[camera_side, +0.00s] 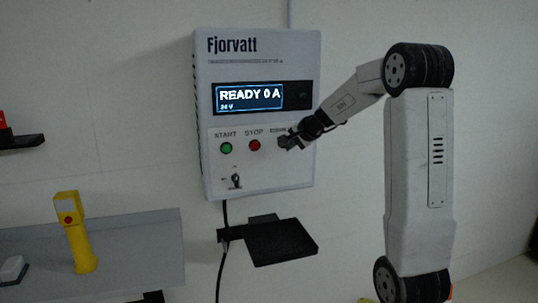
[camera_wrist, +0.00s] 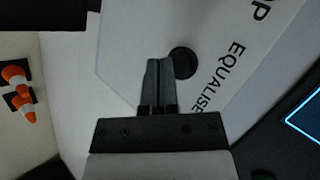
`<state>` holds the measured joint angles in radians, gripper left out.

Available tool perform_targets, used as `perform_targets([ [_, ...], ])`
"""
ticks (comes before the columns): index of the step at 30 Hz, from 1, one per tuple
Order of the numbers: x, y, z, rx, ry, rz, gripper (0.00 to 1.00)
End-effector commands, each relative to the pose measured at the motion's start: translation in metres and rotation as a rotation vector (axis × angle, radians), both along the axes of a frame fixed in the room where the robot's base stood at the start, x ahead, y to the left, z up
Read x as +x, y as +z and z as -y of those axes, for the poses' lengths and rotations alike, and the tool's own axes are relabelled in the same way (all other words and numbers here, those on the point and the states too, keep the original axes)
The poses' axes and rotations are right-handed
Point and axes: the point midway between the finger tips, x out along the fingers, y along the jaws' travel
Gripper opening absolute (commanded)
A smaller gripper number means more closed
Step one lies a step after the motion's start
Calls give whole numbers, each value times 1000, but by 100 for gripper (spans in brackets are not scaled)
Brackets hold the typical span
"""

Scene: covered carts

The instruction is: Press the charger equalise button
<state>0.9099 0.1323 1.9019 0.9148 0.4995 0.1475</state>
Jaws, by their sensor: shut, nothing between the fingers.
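The charger (camera_side: 262,183) is a white wall box marked Fjorvatt, with a lit display (camera_side: 249,97) reading READY 0 A and 24 V. Below it sit a green START button (camera_side: 226,148) and a red STOP button (camera_side: 254,146). In the wrist view the equalise button (camera_wrist: 183,62) is a dark round button beside the word EQUALISE. My gripper (camera_side: 287,141) is shut and empty in front of the panel, right of STOP, and hides the equalise button in the side view. In the wrist view my gripper's fingertips (camera_wrist: 159,64) appear just left of the button; contact cannot be told.
A small toggle switch (camera_side: 236,181) is low on the panel. A black shelf (camera_side: 280,243) and a hanging cable (camera_side: 222,262) are below the box. A yellow handheld device (camera_side: 75,232) stands on a grey surface (camera_side: 140,245) at left. Orange-and-white cones (camera_wrist: 18,85) show in the wrist view.

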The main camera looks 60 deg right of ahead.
Motion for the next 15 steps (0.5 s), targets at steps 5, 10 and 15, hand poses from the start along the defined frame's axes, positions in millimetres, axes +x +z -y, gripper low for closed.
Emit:
perform_targets([
  [5, 0, 0, 0, 0, 0, 0, 0],
  [10, 3, 0, 2, 0, 0, 0, 0],
  [15, 5, 0, 5, 2, 0, -1, 0],
])
